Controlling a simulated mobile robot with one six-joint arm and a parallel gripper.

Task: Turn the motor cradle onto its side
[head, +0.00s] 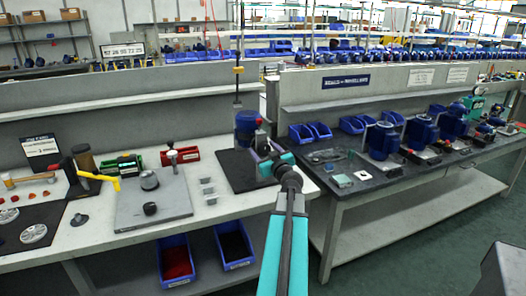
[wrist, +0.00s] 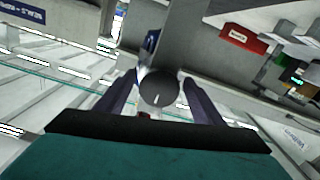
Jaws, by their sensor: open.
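In the wrist view, a dark round knob or end face (wrist: 158,90) lies between the two open fingers of my gripper (wrist: 158,76). I cannot tell whether the fingers touch anything.
A grey plate (head: 150,208) with dark round parts lies left of the mat, with small grey blocks (head: 208,190) between. A red bin (head: 180,156) stands behind. A second bench (head: 372,176) with several blue motors stands right. Blue bins (head: 175,262) sit below.

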